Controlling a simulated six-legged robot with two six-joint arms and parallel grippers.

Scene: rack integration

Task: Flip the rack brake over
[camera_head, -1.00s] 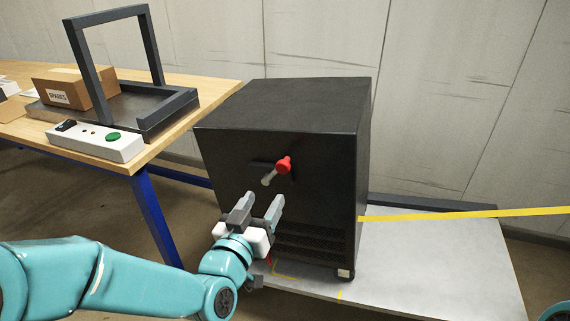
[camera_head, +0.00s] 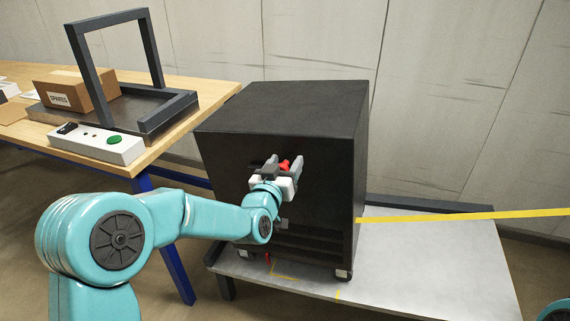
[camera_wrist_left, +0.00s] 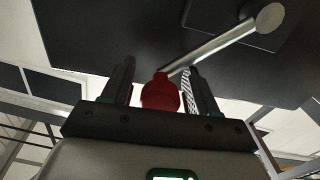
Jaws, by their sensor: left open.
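The black rack (camera_head: 230,165) stands on a grey platform. Its brake is a red knob (camera_head: 285,165) on a metal rod on the front face; my gripper hides most of it in the head view. In the left wrist view the red knob (camera_wrist_left: 160,93) sits between my fingers, and the rod (camera_wrist_left: 225,42) runs up to the right, ending in a round tip. My left gripper (camera_head: 284,161) is open, one finger on each side of the knob; it also shows in the left wrist view (camera_wrist_left: 160,68). Finger contact with the knob cannot be told. My right gripper is out of view.
The grey platform (camera_head: 440,260) is clear right of the rack. A yellow strip (camera_head: 460,216) extends rightward.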

